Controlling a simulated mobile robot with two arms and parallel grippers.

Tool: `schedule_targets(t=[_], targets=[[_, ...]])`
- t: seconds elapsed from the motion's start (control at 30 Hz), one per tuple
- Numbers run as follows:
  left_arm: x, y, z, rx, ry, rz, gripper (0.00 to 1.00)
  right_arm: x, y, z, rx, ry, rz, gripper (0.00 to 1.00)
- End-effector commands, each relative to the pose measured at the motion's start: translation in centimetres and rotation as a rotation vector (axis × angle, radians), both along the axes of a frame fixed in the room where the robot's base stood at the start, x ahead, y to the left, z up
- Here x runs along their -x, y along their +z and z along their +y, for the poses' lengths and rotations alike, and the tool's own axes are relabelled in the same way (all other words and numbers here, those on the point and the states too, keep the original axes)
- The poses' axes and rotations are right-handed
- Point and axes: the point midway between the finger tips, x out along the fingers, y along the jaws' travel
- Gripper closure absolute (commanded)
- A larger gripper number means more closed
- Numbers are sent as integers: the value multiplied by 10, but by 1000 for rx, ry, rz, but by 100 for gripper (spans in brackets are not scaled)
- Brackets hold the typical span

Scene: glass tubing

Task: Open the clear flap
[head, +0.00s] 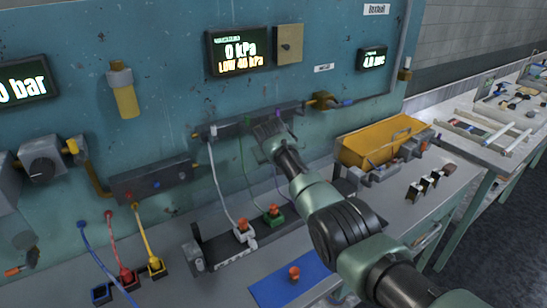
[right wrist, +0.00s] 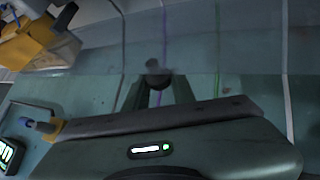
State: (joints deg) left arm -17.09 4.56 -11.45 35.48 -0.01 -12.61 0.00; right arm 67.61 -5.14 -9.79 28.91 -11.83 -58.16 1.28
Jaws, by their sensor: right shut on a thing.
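My right gripper (head: 268,130) reaches in front of the dark manifold bar on the teal wall panel. In the right wrist view its fingers (right wrist: 157,85) are shut on a small dark knob (right wrist: 154,66). The clear flap (right wrist: 250,60) shows there only faintly, as a see-through pane with a straight edge across the picture behind the knob. Coloured tubes show through it. In the head view I cannot make out the flap or its angle; the gripper covers part of that spot. My left gripper is not in view.
White (head: 219,180), green and purple tubes hang from the manifold (head: 229,127) close to my right gripper. A yellow bin (head: 372,143) stands to the right on the bench. Blue, red and yellow tubes are at lower left. A blue mat (head: 268,292) lies in front.

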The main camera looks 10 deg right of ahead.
Motion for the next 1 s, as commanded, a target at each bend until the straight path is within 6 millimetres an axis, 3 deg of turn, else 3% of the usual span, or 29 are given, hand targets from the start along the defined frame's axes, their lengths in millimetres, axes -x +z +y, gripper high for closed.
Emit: schedule_targets(t=[0.63, 0.67, 0.73, 1.0], targets=[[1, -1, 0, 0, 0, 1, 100, 2, -9, 3, -7, 2, 10, 100], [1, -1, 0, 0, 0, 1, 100, 2, -9, 3, -7, 2, 10, 72], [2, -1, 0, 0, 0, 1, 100, 2, -9, 3, -7, 2, 10, 53], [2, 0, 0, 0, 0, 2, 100, 1, -6, 2, -4, 1, 6, 53]])
